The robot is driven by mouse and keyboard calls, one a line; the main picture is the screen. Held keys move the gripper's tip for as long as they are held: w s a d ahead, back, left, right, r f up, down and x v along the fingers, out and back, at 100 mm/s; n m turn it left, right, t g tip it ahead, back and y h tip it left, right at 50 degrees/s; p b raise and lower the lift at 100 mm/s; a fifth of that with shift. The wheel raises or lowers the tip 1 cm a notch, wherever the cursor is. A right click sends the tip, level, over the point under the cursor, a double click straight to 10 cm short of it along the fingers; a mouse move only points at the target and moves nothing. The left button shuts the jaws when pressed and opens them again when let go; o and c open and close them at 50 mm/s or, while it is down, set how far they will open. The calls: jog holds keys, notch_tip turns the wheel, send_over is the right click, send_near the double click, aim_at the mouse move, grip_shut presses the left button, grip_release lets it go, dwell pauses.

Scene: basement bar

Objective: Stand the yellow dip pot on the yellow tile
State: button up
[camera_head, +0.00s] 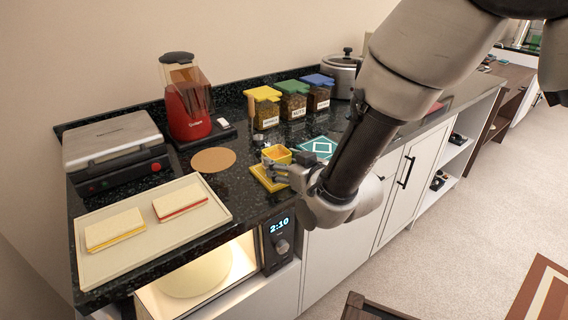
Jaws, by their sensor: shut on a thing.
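The yellow dip pot (277,153) is a small square cup, seen in the head view near the middle of the dark counter. My gripper (279,166) is shut on it from the right side, and its fingers hide part of the pot. The yellow tile (264,179) is a flat square on the counter just below the pot in the picture. The pot appears over the tile's far right part. I cannot tell whether the pot touches the tile or is held a little above it.
A cork mat (213,160) and a red blender (187,105) stand to the left. Lidded jars (293,104) stand behind, and a teal patterned tile (318,147) lies right of the pot. A tray (94,267) with two sandwiches lies front left, above a lit microwave (201,277).

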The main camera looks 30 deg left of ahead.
jog(key=o, duration=1.2)
jog(key=shift+c, duration=0.2)
jog(key=shift+r, duration=0.1)
jog(key=v, duration=1.2)
jog(key=shift+r, duration=0.1)
